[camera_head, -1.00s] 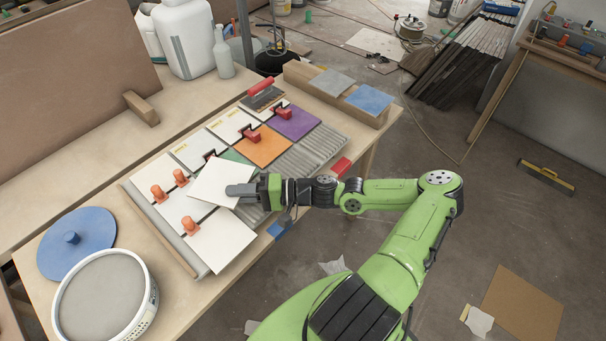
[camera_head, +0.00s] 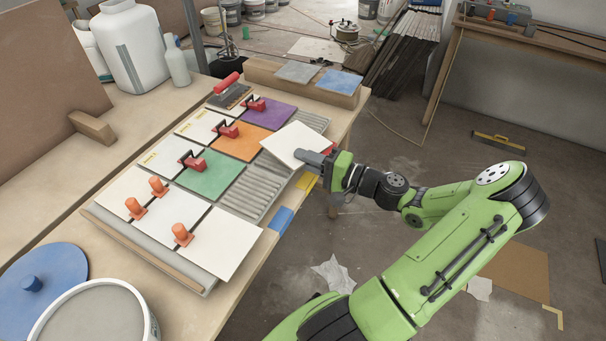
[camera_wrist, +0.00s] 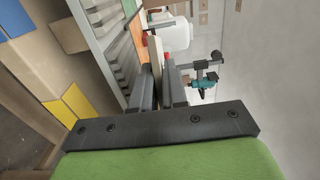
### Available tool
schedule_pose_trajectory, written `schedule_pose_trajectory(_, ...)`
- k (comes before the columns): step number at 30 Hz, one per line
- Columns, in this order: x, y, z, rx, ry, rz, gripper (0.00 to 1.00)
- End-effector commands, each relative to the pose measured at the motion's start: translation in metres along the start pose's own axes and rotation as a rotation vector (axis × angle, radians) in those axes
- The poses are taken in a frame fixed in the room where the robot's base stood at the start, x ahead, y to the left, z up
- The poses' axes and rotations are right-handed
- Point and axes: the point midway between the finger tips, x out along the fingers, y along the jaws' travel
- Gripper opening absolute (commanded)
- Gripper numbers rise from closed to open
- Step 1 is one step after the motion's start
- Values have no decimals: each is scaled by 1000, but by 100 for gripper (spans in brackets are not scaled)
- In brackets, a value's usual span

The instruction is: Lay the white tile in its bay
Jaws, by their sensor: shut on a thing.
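My gripper (camera_head: 312,160) is shut on the edge of a white tile (camera_head: 295,144). The tile is held above the ribbed grey strip, to the right of the orange tile (camera_head: 240,141), and looks slightly tilted. Ribbed bed shows beyond it (camera_head: 316,121) and nearer me, right of the green tile (camera_head: 250,190). The tile hides the bed between. In the wrist view the tile (camera_wrist: 153,55) shows edge-on between the fingers, beside the ribbed bed (camera_wrist: 115,40). Whether it touches the bed cannot be told.
Yellow (camera_head: 307,181) and blue (camera_head: 281,222) labels mark the table's front edge; a red one (camera_head: 333,149) is partly hidden. Red clamps (camera_head: 228,129) and orange knobs (camera_head: 181,234) stand up from the laid tiles. A wooden block (camera_head: 262,77) bears grey and blue tiles.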

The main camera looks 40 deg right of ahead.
Motion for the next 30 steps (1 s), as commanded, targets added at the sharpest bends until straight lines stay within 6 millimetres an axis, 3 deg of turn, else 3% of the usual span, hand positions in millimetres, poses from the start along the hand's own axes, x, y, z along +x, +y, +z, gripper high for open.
schedule_pose_trajectory(8, 0, 44, 0, -1, -2, -3, 0)
schedule_pose_trajectory(17, 0, 45, 1, -3, -3, -2, 0)
schedule_pose_trajectory(18, 0, 46, 1, -1, -2, 1, 14)
schedule_pose_trajectory(23, 0, 46, 0, -2, -2, 1, 38)
schedule_pose_trajectory(30, 0, 45, 0, -2, -2, 1, 38)
